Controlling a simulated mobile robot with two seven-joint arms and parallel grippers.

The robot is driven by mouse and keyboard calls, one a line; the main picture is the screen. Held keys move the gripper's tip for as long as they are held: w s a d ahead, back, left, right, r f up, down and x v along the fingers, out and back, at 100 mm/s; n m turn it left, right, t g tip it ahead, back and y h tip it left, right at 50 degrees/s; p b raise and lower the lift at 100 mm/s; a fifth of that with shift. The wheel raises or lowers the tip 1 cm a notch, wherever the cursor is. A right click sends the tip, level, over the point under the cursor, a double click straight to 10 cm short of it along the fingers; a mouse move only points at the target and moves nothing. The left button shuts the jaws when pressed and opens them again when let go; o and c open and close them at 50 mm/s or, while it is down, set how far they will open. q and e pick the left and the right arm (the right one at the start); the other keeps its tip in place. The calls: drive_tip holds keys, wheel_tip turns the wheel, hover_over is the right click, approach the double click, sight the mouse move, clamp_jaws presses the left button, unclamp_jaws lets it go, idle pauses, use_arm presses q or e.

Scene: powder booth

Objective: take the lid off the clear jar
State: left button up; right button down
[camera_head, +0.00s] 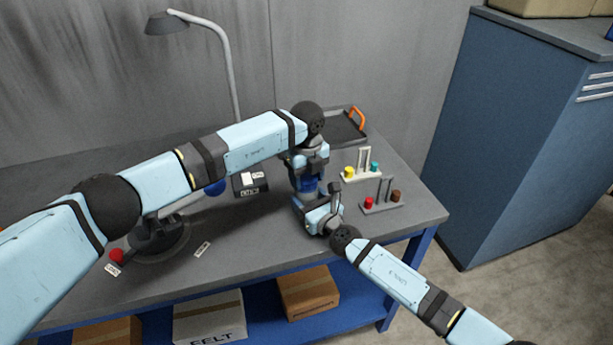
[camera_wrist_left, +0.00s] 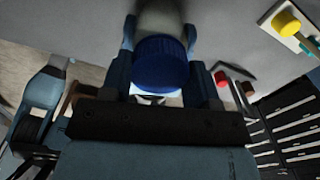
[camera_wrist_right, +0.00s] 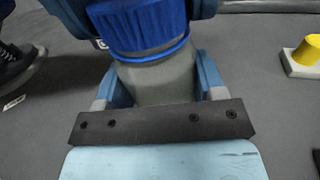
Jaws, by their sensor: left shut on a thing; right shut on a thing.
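The clear jar (camera_wrist_right: 155,82) stands upright on the grey bench, its body looking greyish. Its ribbed blue lid (camera_wrist_right: 140,25) sits on top, with no clear gap between them; it also shows in the left wrist view (camera_wrist_left: 162,65) and partly in the head view (camera_head: 308,186). My left gripper (camera_wrist_left: 162,50) comes from above and is shut on the lid, a finger on each side. My right gripper (camera_wrist_right: 160,80) comes from the near right side and is shut around the jar body below the lid. In the head view both grippers hide most of the jar.
Right of the jar are a pale stand (camera_head: 363,175) with yellow and teal pieces and a grey stand (camera_head: 381,206) with red and brown ones. A black tray (camera_head: 345,125) lies behind. A dark box (camera_head: 250,184) and a lamp (camera_head: 232,85) stand left. The front bench is mostly clear.

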sight(306, 177)
use_arm(q)
drive_tip(key=n, duration=0.4)
drive_tip(key=shift+n, duration=0.3)
drive_tip(key=shift+r, duration=0.25)
drive_tip(key=shift+r, duration=0.85)
drive_tip(key=shift+r, duration=2)
use_arm(e)
drive_tip(key=shift+c, duration=0.7)
unclamp_jaws()
